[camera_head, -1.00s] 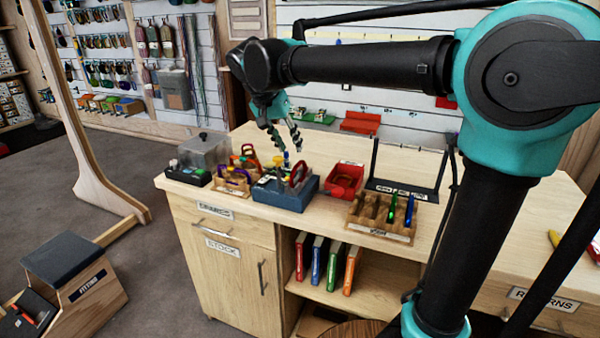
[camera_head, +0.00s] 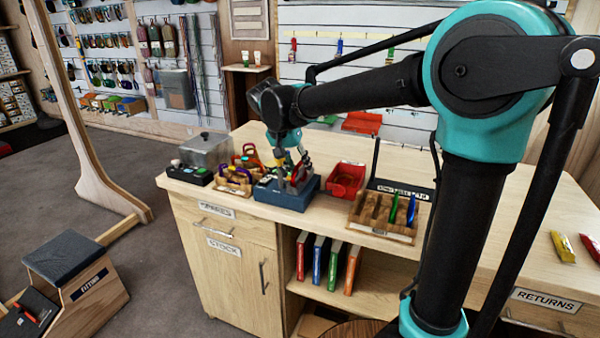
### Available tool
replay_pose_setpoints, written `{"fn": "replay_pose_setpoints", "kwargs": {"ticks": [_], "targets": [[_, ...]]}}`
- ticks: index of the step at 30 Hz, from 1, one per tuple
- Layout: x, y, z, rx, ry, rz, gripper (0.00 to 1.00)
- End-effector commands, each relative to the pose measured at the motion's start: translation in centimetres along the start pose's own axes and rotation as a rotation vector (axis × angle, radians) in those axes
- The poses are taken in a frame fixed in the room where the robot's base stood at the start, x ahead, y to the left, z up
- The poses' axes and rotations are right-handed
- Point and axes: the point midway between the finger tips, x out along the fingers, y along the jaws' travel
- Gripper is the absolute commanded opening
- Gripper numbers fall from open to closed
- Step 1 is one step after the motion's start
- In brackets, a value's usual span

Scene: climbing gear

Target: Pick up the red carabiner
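A red carabiner (camera_head: 302,172) stands upright in the blue box (camera_head: 285,200) on the counter. Another red loop (camera_head: 251,152) stands behind, among the items left of the blue box. My gripper (camera_head: 293,177) points down into the blue box, with its fingertips at the red carabiner. The fingers overlap the carabiner and hide part of it. At this size I cannot tell whether they touch it or are closed on it.
A wooden holder with purple loops (camera_head: 235,180) and a clear-lidded box (camera_head: 205,150) stand left of the blue box. A red bin (camera_head: 346,180) and a wooden slotted rack (camera_head: 383,216) stand to the right.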

Motion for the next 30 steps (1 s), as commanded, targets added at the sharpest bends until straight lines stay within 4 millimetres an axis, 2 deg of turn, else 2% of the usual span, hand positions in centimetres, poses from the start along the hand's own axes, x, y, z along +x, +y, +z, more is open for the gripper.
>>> {"fn": "replay_pose_setpoints", "kwargs": {"ticks": [3, 12, 24, 30], "targets": [[-0.02, -0.01, 0.0, 0.0, 0.0, 0.0, 0.34], [-0.04, -0.02, 0.0, 0.0, 0.0, 0.0, 0.0], [-0.08, -0.01, -0.01, 0.0, 0.0, 0.0, 0.0], [-0.89, 0.16, -0.36, 0.0, 0.0, 0.0, 0.0]]}}
